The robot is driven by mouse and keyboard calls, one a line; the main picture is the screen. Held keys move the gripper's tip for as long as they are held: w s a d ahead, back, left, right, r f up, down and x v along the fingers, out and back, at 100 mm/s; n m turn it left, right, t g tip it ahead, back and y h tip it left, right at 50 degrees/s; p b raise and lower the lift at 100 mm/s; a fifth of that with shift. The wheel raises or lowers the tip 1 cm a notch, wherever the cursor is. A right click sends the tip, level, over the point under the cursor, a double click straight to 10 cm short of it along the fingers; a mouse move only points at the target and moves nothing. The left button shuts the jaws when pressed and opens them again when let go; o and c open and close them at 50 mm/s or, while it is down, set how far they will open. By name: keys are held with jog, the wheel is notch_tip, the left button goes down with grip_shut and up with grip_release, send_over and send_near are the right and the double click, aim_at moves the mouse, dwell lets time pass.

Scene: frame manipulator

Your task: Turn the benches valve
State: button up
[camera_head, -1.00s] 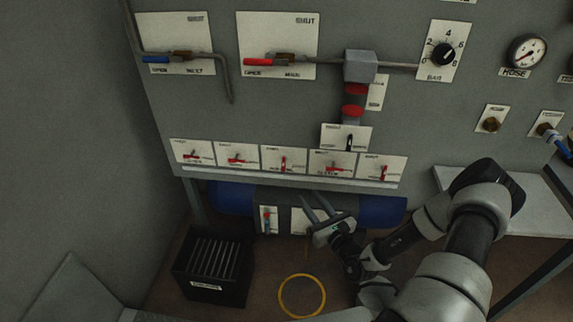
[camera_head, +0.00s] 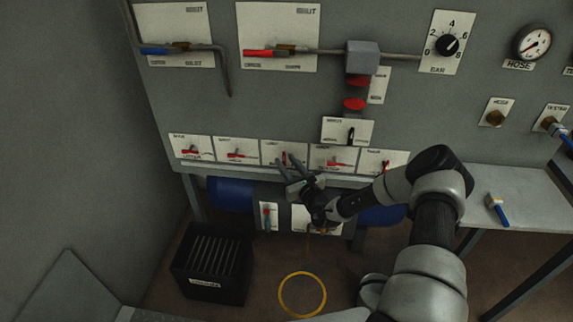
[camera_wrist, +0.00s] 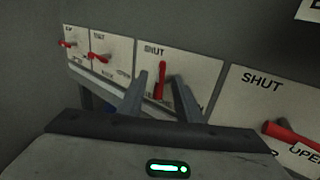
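A row of several white plates with red lever valves runs along the lower edge of the grey panel. The labels are too small to tell which is the benches valve. My gripper (camera_head: 286,160) is at the middle plate (camera_head: 270,149). In the wrist view my gripper (camera_wrist: 160,76) has its two fingers apart, one on each side of a red lever (camera_wrist: 160,88). This lever points down, below the word SHUT. I cannot tell if a finger touches it. Neighbouring levers show at left (camera_wrist: 99,57) and right (camera_wrist: 288,135).
A ledge (camera_head: 230,169) runs under the row, with a blue tank (camera_head: 232,193) below. A black crate (camera_head: 212,262) and a yellow ring (camera_head: 302,294) are on the floor. A shelf (camera_head: 530,190) is at right.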

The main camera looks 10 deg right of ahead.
jog(key=shift+w, duration=0.25)
jog(key=shift+a, duration=0.1)
grip_shut()
